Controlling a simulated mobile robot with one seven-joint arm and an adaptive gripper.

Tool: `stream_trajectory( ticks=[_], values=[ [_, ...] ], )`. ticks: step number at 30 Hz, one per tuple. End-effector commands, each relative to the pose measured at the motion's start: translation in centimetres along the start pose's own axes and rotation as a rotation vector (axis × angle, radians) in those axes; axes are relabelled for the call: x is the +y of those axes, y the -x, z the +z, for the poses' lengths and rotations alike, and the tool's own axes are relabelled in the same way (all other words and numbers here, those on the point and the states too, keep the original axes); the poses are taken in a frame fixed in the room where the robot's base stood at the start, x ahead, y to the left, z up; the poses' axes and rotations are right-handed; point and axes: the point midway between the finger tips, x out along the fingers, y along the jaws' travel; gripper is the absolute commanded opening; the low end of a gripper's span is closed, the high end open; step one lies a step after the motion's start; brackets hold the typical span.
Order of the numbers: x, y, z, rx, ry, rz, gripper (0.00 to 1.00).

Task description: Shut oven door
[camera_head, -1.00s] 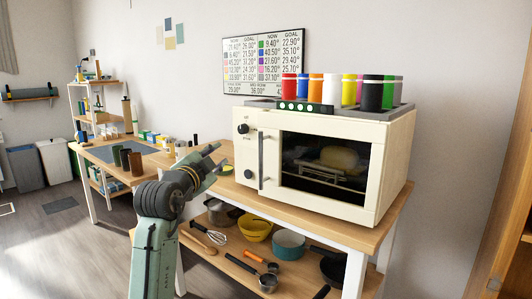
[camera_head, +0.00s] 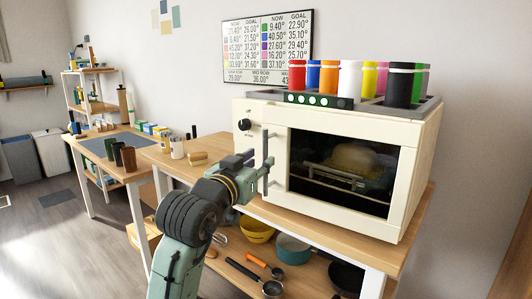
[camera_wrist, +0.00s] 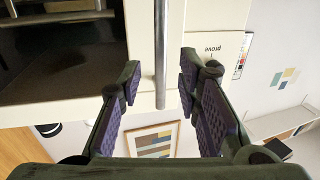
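The cream oven (camera_head: 418,160) stands on a wooden table. Its door (camera_head: 340,210) has a dark window with a rack and a pale yellowish item behind it. The door looks flush or nearly so with the front; I cannot tell if a small gap is left. A vertical metal handle (camera_head: 265,165) is at the door's left side. My gripper (camera_head: 250,165) is at the handle. In the wrist view my gripper (camera_wrist: 158,82) is open, with the handle bar (camera_wrist: 161,60) between its fingers and a gap visible on each side.
Several coloured cups (camera_head: 350,78) stand in a grey tray on top of the oven. Knobs (camera_head: 244,124) are on the front's left. The shelf below holds a yellow bowl (camera_head: 257,230) and a teal pot (camera_head: 292,249). Table to the left of the oven is partly clear.

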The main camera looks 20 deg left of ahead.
Motion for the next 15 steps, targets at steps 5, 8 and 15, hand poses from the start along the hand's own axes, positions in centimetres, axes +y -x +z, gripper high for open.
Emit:
stream_trajectory(
  ticks=[5,8,15],
  values=[
    [0.0,-3.0,-0.1,-0.001,0.0,0.0,0.31],
    [0.0,-4.0,-0.1,-0.001,-0.001,-0.001,0.31],
    [0.0,-4.7,0.0,0.001,-0.002,-0.001,0.31]
  ],
)
